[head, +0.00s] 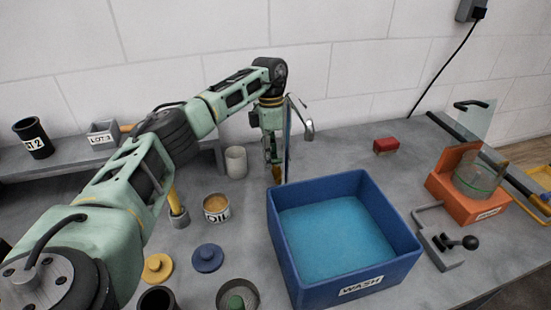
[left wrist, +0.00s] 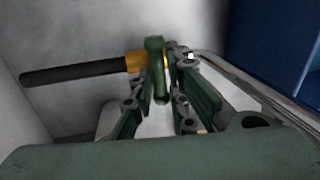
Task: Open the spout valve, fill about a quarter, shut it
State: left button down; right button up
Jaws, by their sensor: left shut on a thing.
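A metal spout (head: 306,126) on a thin upright pipe stands behind the blue tub (head: 388,262) labelled WASH, its curved end toward the tub. The tub holds blue liquid. My left gripper (head: 274,165) points down beside the pipe, behind the tub's back left corner. In the left wrist view my left gripper (left wrist: 160,105) is shut on a green valve handle (left wrist: 156,62), which sits by a brass fitting (left wrist: 135,63) and a dark bar (left wrist: 75,73). The fingers partly hide the handle. I cannot tell whether liquid runs from the spout. My right gripper is not in view.
A cream cup (head: 236,162) and an OIL tin (head: 216,208) stand left of the tub. Yellow (head: 157,268) and blue (head: 208,258) lids lie in front. A glass vessel (head: 478,178) sits on an orange stand (head: 455,192) at right. The bench around the red block (head: 386,146) is clear.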

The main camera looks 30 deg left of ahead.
pick_arm(q)
jog(key=shift+w+a+r+m, duration=0.15)
jog(key=shift+a+r+m, duration=0.05)
jog(key=shift+m, duration=0.1)
dwell(0.4)
jog(key=c, duration=2)
grip_release()
jog(key=shift+o, duration=1)
jog(key=shift+f, duration=0.15)
jog(key=shift+r, duration=0.35)
notch_tip(320, 180, up, 11)
jog(key=w+a, duration=0.1)
jog(key=shift+w+a, duration=0.25)
jog(key=shift+a, duration=0.15)
